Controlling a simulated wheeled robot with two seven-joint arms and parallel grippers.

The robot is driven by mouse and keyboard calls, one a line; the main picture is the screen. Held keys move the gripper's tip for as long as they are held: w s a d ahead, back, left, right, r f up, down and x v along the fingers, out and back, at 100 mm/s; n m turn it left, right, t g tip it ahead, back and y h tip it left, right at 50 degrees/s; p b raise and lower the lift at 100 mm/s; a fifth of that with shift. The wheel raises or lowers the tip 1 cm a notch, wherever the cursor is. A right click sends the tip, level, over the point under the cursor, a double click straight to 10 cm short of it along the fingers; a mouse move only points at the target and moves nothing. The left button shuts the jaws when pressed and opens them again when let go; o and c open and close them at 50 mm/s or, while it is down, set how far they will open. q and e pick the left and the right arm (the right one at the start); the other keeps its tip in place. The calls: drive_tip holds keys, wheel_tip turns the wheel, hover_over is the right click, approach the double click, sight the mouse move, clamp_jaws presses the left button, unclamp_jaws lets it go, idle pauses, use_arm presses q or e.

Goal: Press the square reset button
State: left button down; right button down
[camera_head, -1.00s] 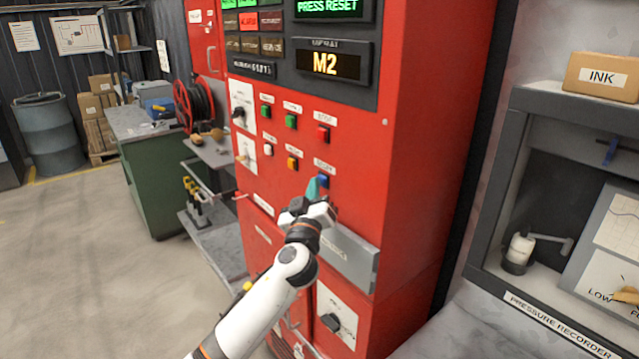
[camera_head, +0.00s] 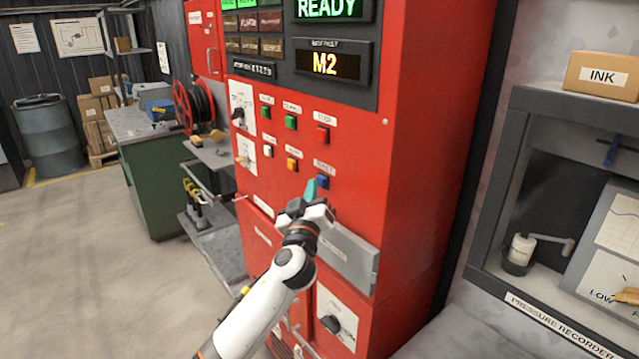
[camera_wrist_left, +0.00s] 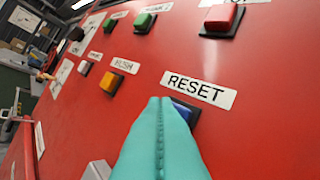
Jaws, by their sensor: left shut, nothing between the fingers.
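The blue square reset button (camera_head: 322,181) sits on the red pump cabinet, at the lower right of the button group. In the left wrist view the button (camera_wrist_left: 186,113) is partly hidden behind my fingers, below its RESET label (camera_wrist_left: 199,89). My left gripper (camera_head: 311,187) is shut and empty, its teal fingertips pointing at the panel just left of the button. In the left wrist view the shut fingers (camera_wrist_left: 160,108) overlap the button's left side; I cannot tell whether they touch it. The upper display (camera_head: 328,9) reads READY. My right gripper is not in view.
Close by are an amber button (camera_head: 292,164), a red button (camera_head: 322,134), a green button (camera_head: 291,122) and a white button (camera_head: 268,151). A grey box (camera_head: 347,257) juts from the cabinet below. A pressure recorder housing (camera_head: 515,200) stands at right.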

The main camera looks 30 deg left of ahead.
use_arm(q)
drive_tip(key=shift+s+a, duration=0.15)
drive_tip(key=shift+s, duration=0.25)
drive_tip(key=shift+s+a, duration=0.3)
drive_tip(key=shift+s, duration=0.5)
drive_tip(key=shift+s+a, duration=0.35)
drive_tip(key=shift+s, duration=0.4)
drive_tip(key=shift+s+a, duration=0.3)
drive_tip(key=shift+s, duration=0.5)
